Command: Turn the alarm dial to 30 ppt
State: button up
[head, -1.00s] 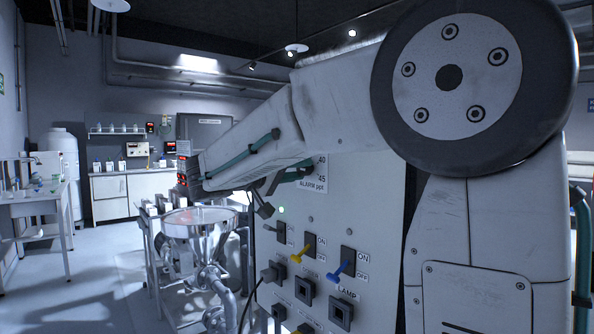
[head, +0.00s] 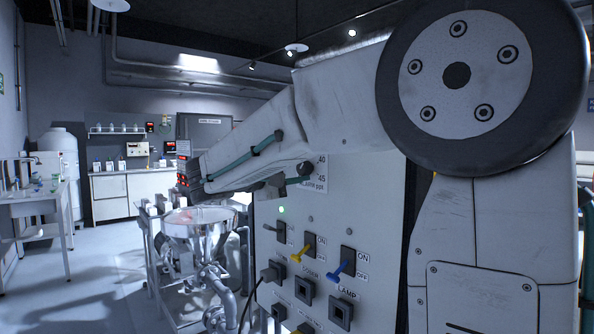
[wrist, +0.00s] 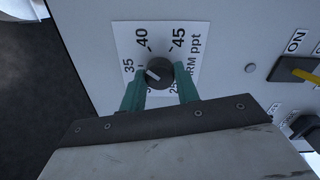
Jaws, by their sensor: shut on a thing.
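The alarm dial (wrist: 159,73) is a dark round knob with a white pointer mark, on a white scale plate in the wrist view. My gripper (wrist: 160,78) has its two green fingers on either side of the knob, shut on it. The mark points to the left, toward the 35 side; its exact reading is unclear. The numbers 35, 40 and 45 show, 25 shows partly, and the area for 30 is mostly hidden by the fingers. In the head view my arm hides the dial, and only the right part of the scale plate (head: 317,182) shows.
Below the dial, the panel carries a yellow switch (head: 302,252), a blue switch (head: 341,269) and a grey switch (head: 273,229), with square buttons underneath. A green light (head: 281,209) is lit. A metal hopper (head: 200,228) stands left of the panel.

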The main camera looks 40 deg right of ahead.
jog(key=n, duration=0.4)
jog(key=shift+n, duration=0.4)
jog(key=n, duration=0.5)
jog(key=shift+n, duration=0.3)
jog(key=n, duration=0.4)
jog(key=shift+n, duration=0.3)
jog(key=n, duration=0.4)
jog(key=shift+n+t, duration=0.3)
jog(key=o, duration=1)
jog(key=shift+c, duration=0.2)
